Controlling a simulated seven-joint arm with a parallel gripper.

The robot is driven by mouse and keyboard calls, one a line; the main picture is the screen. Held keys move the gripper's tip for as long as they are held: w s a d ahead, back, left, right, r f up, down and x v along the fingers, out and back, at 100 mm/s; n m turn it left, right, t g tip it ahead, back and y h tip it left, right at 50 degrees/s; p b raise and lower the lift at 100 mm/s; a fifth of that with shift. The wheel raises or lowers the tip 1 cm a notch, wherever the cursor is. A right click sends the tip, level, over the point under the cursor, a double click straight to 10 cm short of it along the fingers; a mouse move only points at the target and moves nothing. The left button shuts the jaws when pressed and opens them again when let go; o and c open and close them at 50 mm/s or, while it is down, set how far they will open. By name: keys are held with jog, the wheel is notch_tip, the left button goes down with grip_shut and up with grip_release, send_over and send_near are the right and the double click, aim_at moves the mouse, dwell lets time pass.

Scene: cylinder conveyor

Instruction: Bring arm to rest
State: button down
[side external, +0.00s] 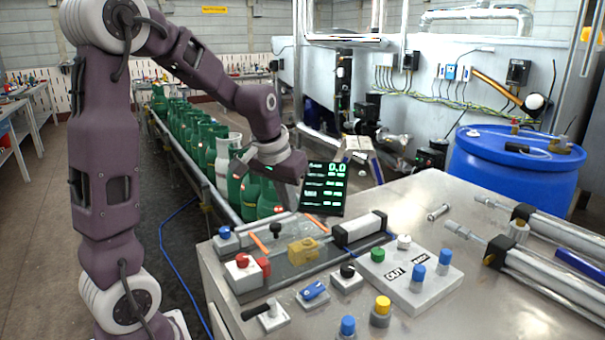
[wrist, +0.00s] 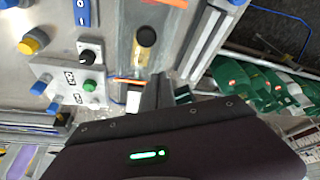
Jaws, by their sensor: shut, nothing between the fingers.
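My gripper (side external: 293,192) hangs at the end of the arm above the back edge of the metal control bench, beside the dark display with green digits (side external: 324,188). In the wrist view my gripper (wrist: 158,88) shows as dark fingers, shut and holding nothing, over the bench's back part. My arm is bent, with its forearm reaching down to the right.
Green gas cylinders (side external: 185,125) stand in a row on the conveyor (side external: 184,165) behind my gripper. The metal bench (side external: 462,205) carries buttons, levers and pneumatic pistons (side external: 545,270). A blue drum (side external: 512,168) stands at the right. Floor at the left is clear.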

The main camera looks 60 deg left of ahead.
jog(key=v, duration=1)
jog(key=s+d+f+m+t+h, duration=0.1)
jog(key=s+d+f+m, duration=0.1)
jog(key=s+d, duration=0.6)
jog(key=s+d+f+m+t, duration=0.1)
jog(key=s+d+f+m, duration=0.1)
jog(key=s+d, duration=0.5)
jog(key=shift+s+d+m+h, duration=0.4)
jog(key=shift+s+m, duration=0.05)
jog(key=shift+m, duration=0.25)
